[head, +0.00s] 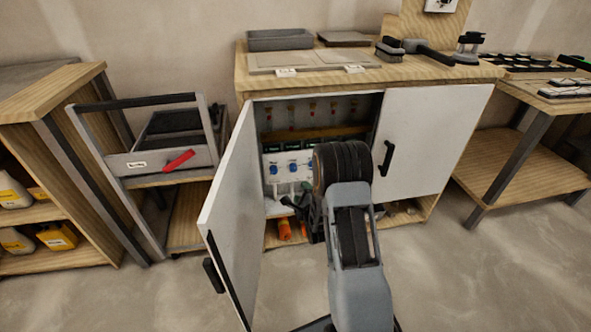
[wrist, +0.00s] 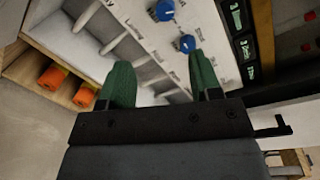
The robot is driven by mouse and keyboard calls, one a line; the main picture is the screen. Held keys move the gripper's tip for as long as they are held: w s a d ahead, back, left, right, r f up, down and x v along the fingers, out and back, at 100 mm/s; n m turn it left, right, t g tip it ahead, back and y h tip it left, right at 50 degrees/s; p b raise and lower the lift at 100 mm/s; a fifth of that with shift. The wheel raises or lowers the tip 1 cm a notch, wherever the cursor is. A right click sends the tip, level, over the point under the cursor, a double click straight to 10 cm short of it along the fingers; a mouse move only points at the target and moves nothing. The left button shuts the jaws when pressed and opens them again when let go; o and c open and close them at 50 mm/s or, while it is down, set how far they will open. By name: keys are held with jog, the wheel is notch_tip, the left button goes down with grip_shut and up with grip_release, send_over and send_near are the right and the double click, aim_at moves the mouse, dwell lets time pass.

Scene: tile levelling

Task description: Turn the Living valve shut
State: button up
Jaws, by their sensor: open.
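A white valve panel stands inside the open cabinet, with a row of blue knobs. In the head view one blue knob (head: 273,169) shows at the left and another blue knob (head: 293,168) beside it. In the wrist view one blue knob (wrist: 187,43) is near my right finger and another blue knob (wrist: 162,10) is higher up. My arm hides the panel's right side in the head view.
The cabinet's left door (head: 232,205) stands open towards me, left of my arm; the right door (head: 432,140) also shows, with a black handle. Orange parts (head: 284,229) lie on the cabinet floor. The floor in front is clear.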

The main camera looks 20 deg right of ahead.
aim_at(295, 170)
jog(key=shift+m+t+h, duration=0.3)
jog(key=shift+m+t, duration=0.2)
jog(key=shift+m, duration=0.4)
jog(key=w+b, duration=0.1)
jog(key=w, duration=0.3)
jog(key=w+d+b, duration=0.1)
jog(key=w, duration=0.3)
jog(key=w+d+b, duration=0.1)
jog(key=w, duration=0.4)
jog(key=shift+d+f, duration=0.2)
jog(key=shift+f, duration=0.15)
